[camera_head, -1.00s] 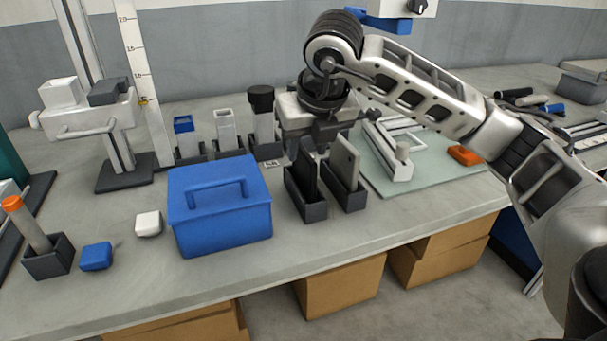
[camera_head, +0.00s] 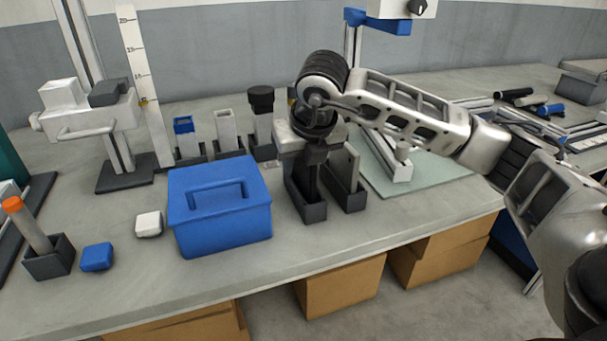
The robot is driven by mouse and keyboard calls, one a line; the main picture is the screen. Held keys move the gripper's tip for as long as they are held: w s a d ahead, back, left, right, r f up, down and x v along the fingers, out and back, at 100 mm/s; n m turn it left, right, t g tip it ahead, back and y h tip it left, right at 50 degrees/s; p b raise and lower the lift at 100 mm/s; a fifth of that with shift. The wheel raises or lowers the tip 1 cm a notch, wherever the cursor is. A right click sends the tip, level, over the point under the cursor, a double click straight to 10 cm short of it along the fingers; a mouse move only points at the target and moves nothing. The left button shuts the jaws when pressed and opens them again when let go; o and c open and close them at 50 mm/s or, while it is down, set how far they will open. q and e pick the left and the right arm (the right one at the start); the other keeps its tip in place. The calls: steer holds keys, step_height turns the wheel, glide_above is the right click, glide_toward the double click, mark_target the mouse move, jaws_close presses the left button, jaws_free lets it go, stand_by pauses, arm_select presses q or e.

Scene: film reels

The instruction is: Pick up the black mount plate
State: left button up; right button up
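The black mount plate (camera_head: 307,178) stands upright in a dark slotted holder (camera_head: 310,211) on the bench, right of the blue box. My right gripper (camera_head: 315,155) points down directly over this holder, with its dark fingers at the plate's upper part. The fingers and the black plate blend together, so I cannot tell whether the fingers are open or shut on it. The plate's top is hidden by the gripper. My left gripper is not in view.
A grey plate (camera_head: 346,166) stands in a second holder (camera_head: 347,200) close on the right. A blue lidded box (camera_head: 221,232) is on the left. Several small upright parts stand behind it. A pale green mat (camera_head: 430,180) lies to the right.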

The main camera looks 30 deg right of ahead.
steer(key=shift+f+b, duration=0.2)
steer(key=shift+b, duration=0.1)
stand_by(0.4)
jaws_close()
steer(key=shift+r, duration=0.1)
